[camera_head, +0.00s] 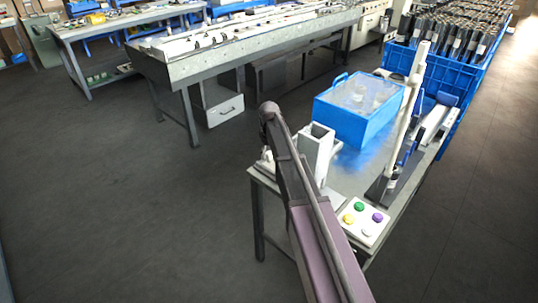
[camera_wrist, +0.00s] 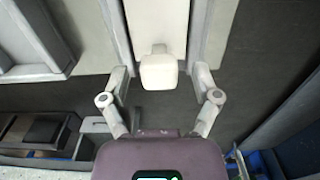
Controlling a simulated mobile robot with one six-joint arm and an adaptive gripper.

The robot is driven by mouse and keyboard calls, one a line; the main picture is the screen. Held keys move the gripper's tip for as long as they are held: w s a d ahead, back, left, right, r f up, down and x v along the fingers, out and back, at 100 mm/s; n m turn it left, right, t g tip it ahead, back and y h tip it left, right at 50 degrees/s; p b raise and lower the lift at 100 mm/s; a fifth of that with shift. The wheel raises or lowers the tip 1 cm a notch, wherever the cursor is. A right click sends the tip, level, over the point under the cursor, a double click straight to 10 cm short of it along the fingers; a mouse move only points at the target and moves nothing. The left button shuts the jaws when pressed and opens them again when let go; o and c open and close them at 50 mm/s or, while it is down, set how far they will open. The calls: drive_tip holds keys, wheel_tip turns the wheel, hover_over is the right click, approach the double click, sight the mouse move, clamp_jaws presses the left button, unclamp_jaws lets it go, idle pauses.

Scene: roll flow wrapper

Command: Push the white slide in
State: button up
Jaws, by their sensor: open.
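The white slide (camera_wrist: 158,25) shows at the top middle of the wrist view as a pale flat piece between two light rails. A rounded white knob (camera_wrist: 159,72) stands at its near end. My gripper (camera_wrist: 160,80) is open, with one finger on each side of the knob in the picture. A gap shows between the knob and each finger, and nothing is held. I cannot tell how far the knob is from the gripper in depth. In the head view my arm covers part of the table's near left side, and the slide cannot be made out there.
A white square upright chute (camera_head: 316,146) stands beside my arm on the metal table (camera_head: 352,178). A button panel (camera_head: 362,220), a blue clear-topped box (camera_head: 357,108) and a tall white post (camera_head: 408,105) are also there. The dark floor (camera_head: 130,200) to the left is clear.

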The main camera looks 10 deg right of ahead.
clamp_jaws()
drive_tip(key=shift+s+d, duration=0.4)
drive_tip(key=shift+s, duration=0.25)
drive_tip(key=shift+s+d, duration=0.35)
drive_tip(key=shift+s, duration=0.25)
drive_tip(key=shift+s+d, duration=0.2)
drive_tip(key=shift+d, duration=0.05)
unclamp_jaws()
